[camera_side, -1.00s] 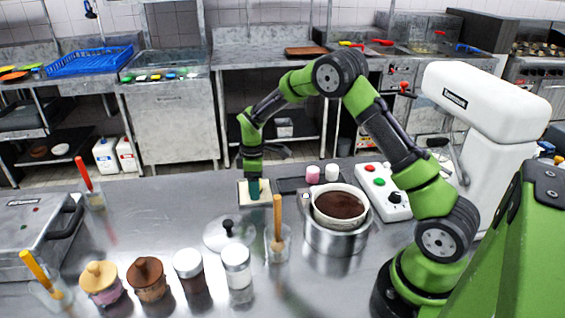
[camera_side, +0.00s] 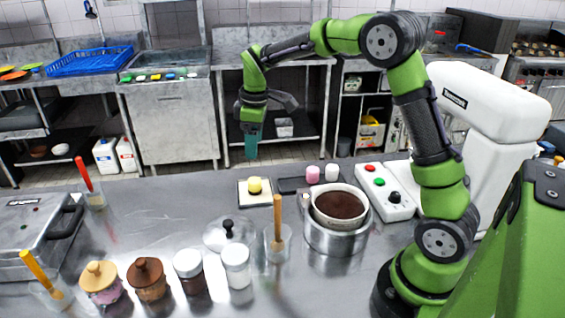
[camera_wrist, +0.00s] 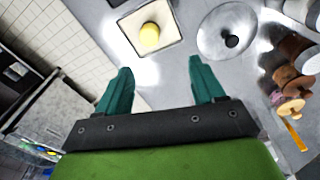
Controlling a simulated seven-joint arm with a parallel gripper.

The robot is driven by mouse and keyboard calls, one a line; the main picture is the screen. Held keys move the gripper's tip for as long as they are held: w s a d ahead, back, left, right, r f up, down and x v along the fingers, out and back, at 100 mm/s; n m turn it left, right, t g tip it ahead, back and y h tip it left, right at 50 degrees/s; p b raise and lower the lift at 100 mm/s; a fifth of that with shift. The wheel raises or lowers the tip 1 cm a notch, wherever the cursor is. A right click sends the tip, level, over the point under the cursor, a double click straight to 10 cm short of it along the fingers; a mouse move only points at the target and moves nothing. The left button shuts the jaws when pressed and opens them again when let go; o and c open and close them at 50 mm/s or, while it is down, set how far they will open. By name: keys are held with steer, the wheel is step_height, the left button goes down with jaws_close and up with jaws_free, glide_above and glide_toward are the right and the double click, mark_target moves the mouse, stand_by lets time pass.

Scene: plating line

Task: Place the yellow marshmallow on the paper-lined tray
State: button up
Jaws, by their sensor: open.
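The yellow marshmallow (camera_side: 255,185) stands on the paper-lined tray (camera_side: 242,201), on the pale paper. In the wrist view the marshmallow (camera_wrist: 150,35) sits near the middle of the paper, inside the rim of the tray (camera_wrist: 131,45). My gripper (camera_side: 251,150) is well above the tray, raised clear of the marshmallow and apart from it. In the wrist view my gripper (camera_wrist: 160,82) shows two teal fingers spread wide with nothing between them.
A pink marshmallow (camera_side: 313,174) and a white one (camera_side: 332,173) stand behind the pot (camera_side: 335,236) of brown filling. Jars and a glass with a wooden-handled tool are nearer the front. The counter left of the tray is clear.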

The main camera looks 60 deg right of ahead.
steer(key=s+a+r+m+t+y, duration=0.1)
steer(key=s+a+r+m+t, duration=0.2)
steer(key=s, duration=0.8)
steer(key=s+a+r+m+t+y, duration=0.1)
steer(key=s+a+r+m+t, duration=0.2)
steer(key=s+a+m, duration=0.4)
steer(key=s+r, duration=0.1)
steer(key=s, duration=0.4)
steer(key=shift+r, duration=0.3)
